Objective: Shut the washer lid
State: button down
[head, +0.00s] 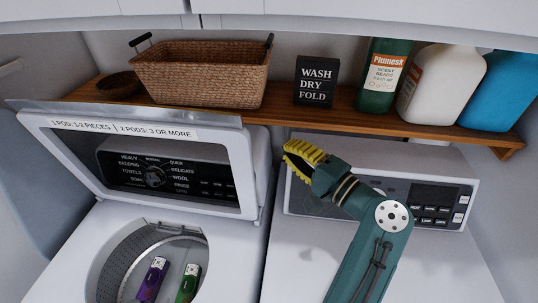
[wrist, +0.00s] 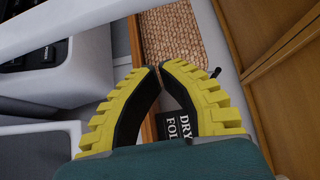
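The white washer lid (head: 190,205) stands raised and leans back at the left, in front of the washer's dark control panel (head: 165,175), which shows through its clear middle. Below it the washer drum opening (head: 110,265) is uncovered, with a purple bottle (head: 152,280) and a green bottle (head: 188,283) inside. My gripper (head: 290,155) is to the right of the lid, above the dryer and in front of the shelf, apart from the lid. In the wrist view my gripper's yellow fingers (wrist: 160,68) have their tips nearly together, with nothing held. A white bar, likely the lid's edge (wrist: 80,22), crosses the upper left there.
A wooden shelf (head: 345,119) runs behind both machines, holding a wicker basket (head: 200,75), a small bowl (head: 118,85), a black sign (head: 316,82) and several detergent bottles (head: 435,85). The dryer (head: 440,270) stands at the right. White cupboards hang above.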

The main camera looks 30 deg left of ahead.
jog(key=s+a+p, duration=0.1)
jog(key=a, duration=0.6)
jog(key=shift+a+r+p, duration=0.2)
jog(key=shift+a+p, duration=0.15)
jog(key=shift+a, duration=0.05)
jog(key=shift+s, duration=0.15)
